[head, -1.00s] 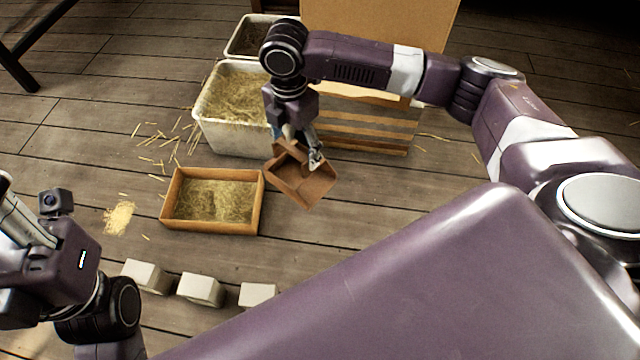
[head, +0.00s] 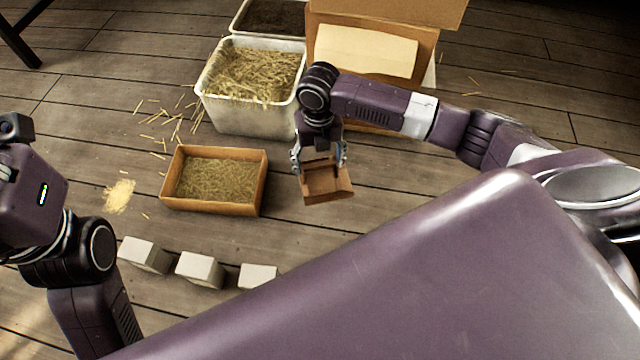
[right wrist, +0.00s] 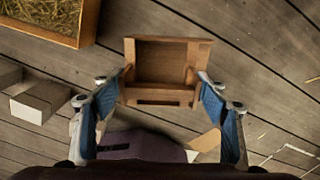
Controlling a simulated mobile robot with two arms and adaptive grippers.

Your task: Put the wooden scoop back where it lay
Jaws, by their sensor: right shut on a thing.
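The wooden scoop (head: 328,184) is a brown, open-fronted box in the head view, right of the straw-filled wooden tray. My right gripper (head: 320,164) is shut on it from behind. In the right wrist view the scoop (right wrist: 166,72) sits between the blue-padded fingers of my right gripper (right wrist: 165,98), its open side facing away. I cannot tell whether its underside touches the floor. My left gripper is not clearly seen; only part of my left arm shows at the left edge of the head view.
The wooden tray (head: 213,209) of chopped straw stands left of the scoop. Behind it are a white bin (head: 245,122) of straw and a bin of dark material (head: 270,33). A wooden press box (head: 425,55) stands behind my right arm. Pale blocks (head: 200,271) line the floor in front.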

